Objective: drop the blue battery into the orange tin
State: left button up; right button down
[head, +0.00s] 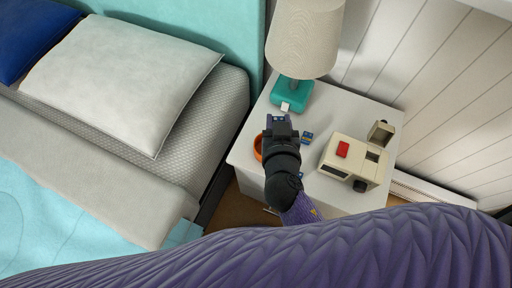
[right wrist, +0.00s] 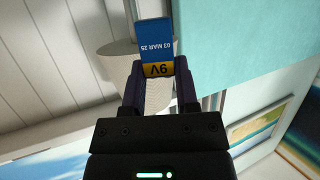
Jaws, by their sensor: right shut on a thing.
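The blue battery (right wrist: 157,42), with a yellow band marked 9V, is held between the two fingers of my right gripper (right wrist: 160,82) in the right wrist view. In the head view my right gripper (head: 279,119) is over the nightstand, and the battery in it is hard to make out. The orange tin (head: 257,147) is on the nightstand, mostly hidden behind my right gripper and wrist; only its left rim shows. I cannot tell the height of the gripper above the tin. My left gripper is not in view.
The white nightstand (head: 335,200) also holds a teal lamp (head: 291,95) at the back, a cream instant camera (head: 352,160) at the right and a small blue and yellow item (head: 307,137). A bed (head: 120,75) stands at the left, a panelled wall (head: 420,70) behind.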

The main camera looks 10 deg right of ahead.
notch_tip(320, 180, down, 5)
jog(key=b, duration=0.3)
jog(key=shift+d, duration=0.1)
jog(key=shift+c, duration=1.4)
grip_release()
jog(key=shift+r, duration=0.1)
